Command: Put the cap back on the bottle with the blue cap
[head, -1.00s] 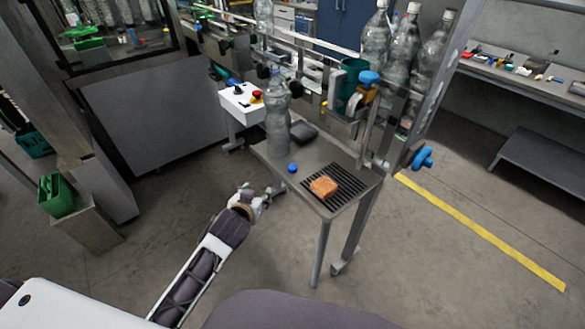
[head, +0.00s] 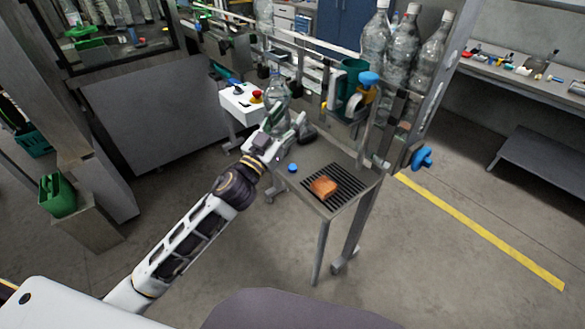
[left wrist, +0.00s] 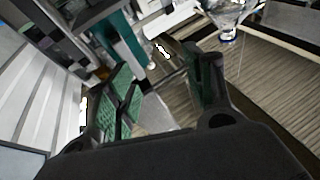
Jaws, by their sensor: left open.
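A tall clear bottle (head: 277,92) stands upright on the small metal side table (head: 318,155). Its lower part is hidden behind my left gripper (head: 290,127). A small blue cap (head: 292,167) lies on the table in front of the bottle, apart from it. My left gripper is in front of the bottle, at the table's left side; contact cannot be told. In the left wrist view its fingers (left wrist: 165,92) are spread with nothing seen held between them. My right gripper is out of view.
A white control box (head: 240,103) with a red button stands left of the bottle. Several larger bottles (head: 402,50) and the labelling machine stand behind. The floor in front is clear.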

